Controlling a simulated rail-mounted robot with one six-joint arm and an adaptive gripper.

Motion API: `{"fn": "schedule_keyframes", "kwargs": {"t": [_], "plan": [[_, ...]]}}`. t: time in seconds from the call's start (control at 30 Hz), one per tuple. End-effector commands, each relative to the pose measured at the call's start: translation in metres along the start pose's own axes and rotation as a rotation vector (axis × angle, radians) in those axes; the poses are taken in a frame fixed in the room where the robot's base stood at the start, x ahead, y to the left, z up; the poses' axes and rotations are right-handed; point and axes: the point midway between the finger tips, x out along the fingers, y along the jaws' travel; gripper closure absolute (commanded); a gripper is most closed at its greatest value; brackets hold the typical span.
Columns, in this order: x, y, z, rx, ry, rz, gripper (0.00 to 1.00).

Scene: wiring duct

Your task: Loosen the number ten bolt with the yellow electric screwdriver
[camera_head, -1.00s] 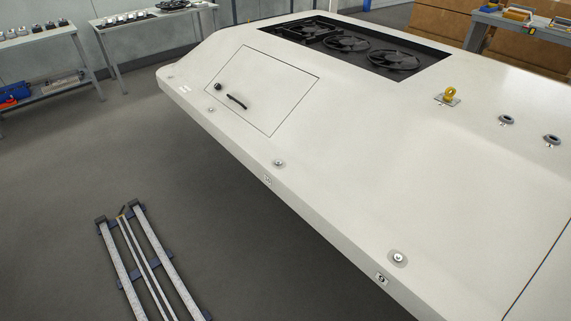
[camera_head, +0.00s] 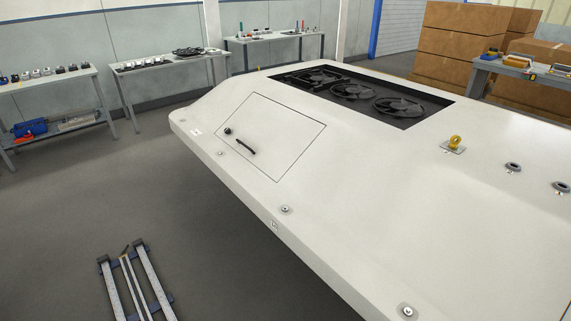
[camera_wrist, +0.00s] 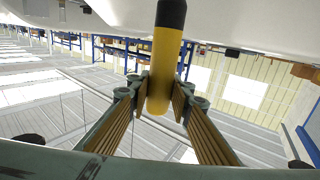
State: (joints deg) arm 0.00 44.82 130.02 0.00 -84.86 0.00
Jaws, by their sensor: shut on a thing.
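My gripper (camera_wrist: 160,100) is shut on the yellow electric screwdriver (camera_wrist: 163,68) in the wrist view. The screwdriver has a yellow body and a black section at the top of the picture; its tip is out of view. In the head view a bolt (camera_head: 285,209) in a round washer sits on the front edge of the white housing (camera_head: 330,180). A small label (camera_head: 274,225) beside it looks like a ten, but is too small to read surely. My gripper is not visible in the head view, so its distance from this bolt cannot be told.
Another bolt (camera_head: 408,311) is at the lower edge, and a smaller one (camera_head: 220,153) lies below the hatch (camera_head: 270,135). A yellow lifting eye (camera_head: 455,143) and fans (camera_head: 352,91) are on top. A rail frame (camera_head: 137,283) stands on the open floor.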

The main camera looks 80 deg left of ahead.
Motion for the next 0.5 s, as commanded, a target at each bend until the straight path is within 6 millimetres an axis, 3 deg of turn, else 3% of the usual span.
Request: {"fn": "schedule_keyframes", "kwargs": {"t": [0.5], "plan": [[0.000,0.000,-0.057,0.000,0.001,0.000,0.95]]}}
